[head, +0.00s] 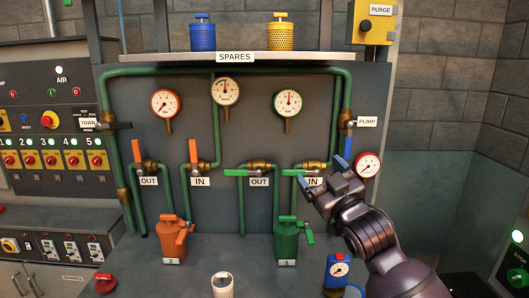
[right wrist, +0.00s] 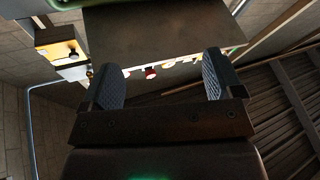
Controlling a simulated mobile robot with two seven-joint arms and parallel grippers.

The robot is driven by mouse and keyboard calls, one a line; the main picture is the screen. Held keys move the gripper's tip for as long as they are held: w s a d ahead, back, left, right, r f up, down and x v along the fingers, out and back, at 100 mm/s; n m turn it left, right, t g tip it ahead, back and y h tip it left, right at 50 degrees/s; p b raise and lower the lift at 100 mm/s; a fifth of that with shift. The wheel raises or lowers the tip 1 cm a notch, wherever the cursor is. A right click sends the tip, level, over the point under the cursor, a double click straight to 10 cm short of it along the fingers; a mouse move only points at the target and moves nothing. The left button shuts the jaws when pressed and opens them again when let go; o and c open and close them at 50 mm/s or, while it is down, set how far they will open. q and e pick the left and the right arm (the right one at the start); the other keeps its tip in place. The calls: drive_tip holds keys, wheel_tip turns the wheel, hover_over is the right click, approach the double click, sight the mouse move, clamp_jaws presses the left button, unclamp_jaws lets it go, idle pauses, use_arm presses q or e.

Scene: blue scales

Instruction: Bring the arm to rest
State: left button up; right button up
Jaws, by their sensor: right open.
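My right gripper (head: 320,180) is in front of the right part of the panel, close to the IN label (head: 314,181) and the brass valve near it. Its arm comes in from the lower right and is raised above the bench. In the right wrist view the two ridged fingers of the gripper (right wrist: 161,80) stand wide apart with nothing between them. Whether the fingertips touch the green valve handle (head: 304,172) behind them, I cannot tell. My left gripper is not in view.
A red-rimmed gauge (head: 368,165) and a blue-handled PUMP valve (head: 349,147) are close to the gripper. Green (head: 287,240) and orange (head: 173,240) canisters stand below the pipes. A white perforated cylinder (head: 222,286) stands at the front. Blue and yellow spares sit on the shelf (head: 150,57).

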drive_tip(key=s+d+f+m+g+h, duration=0.15)
drive_tip(key=s+d+f, duration=0.25)
drive_tip(key=f, duration=0.5)
drive_tip(key=s+d+f+m+g+h, duration=0.1)
drive_tip(key=s+d+f+m+h, duration=0.2)
drive_tip(key=f, duration=0.6)
drive_tip(key=s+d+f+m+g+h, duration=0.15)
drive_tip(key=s+d+f, duration=0.3)
drive_tip(key=f, duration=0.45)
drive_tip(key=s+d+f+m+g+h, duration=0.1)
drive_tip(key=s+d+f+g, duration=0.3)
drive_tip(key=s+f, duration=1.2)
drive_tip(key=s+h, duration=0.1)
drive_tip(key=s, duration=0.2)
drive_tip(key=shift+s+f+m+h, duration=0.2)
drive_tip(key=shift+s+m+h, duration=0.1)
drive_tip(key=shift+s+m, duration=0.1)
